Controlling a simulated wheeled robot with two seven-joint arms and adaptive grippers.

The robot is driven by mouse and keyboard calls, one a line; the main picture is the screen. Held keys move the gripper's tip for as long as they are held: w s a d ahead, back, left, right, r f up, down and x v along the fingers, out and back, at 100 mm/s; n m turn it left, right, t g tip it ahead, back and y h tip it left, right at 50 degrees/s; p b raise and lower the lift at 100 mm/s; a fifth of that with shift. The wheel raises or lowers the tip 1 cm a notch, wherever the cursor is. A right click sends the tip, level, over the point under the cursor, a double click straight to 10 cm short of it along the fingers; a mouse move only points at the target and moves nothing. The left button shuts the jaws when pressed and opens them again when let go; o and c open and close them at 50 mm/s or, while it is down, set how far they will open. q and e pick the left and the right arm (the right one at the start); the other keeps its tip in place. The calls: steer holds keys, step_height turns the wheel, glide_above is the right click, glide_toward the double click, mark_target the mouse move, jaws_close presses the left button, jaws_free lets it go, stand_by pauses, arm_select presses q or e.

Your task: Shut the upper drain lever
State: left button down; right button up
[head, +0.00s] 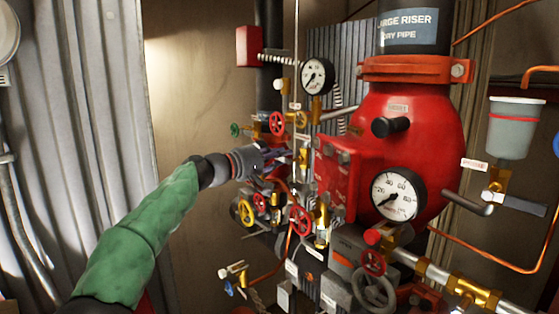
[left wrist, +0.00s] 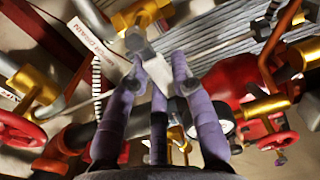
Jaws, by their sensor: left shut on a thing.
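The upper drain lever (left wrist: 156,70) is a pale grey metal handle on a brass valve (left wrist: 143,14) in the left wrist view. A white tag (left wrist: 92,42) with "drain" lettering lies just left of it. My left gripper (left wrist: 158,85) has purple fingers closed around the lever's free end. In the head view my left gripper (head: 288,156) reaches in from the left among the valves, and it hides most of the lever there. My right gripper is in neither view.
A red valve body (head: 430,120) with a gauge (head: 397,195) stands to the right. A smaller gauge (head: 317,76) is above. Bare wall (head: 195,90) lies behind my left arm.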

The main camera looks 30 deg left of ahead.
arm_select(q)
steer(key=c, duration=1)
jaws_free()
steer(key=shift+c, duration=0.2)
steer(key=shift+s, duration=0.1)
steer(key=v, duration=1.1)
steer(key=shift+s+a, duration=0.2)
steer(key=shift+s, duration=0.15)
steer(key=shift+f, duration=0.1)
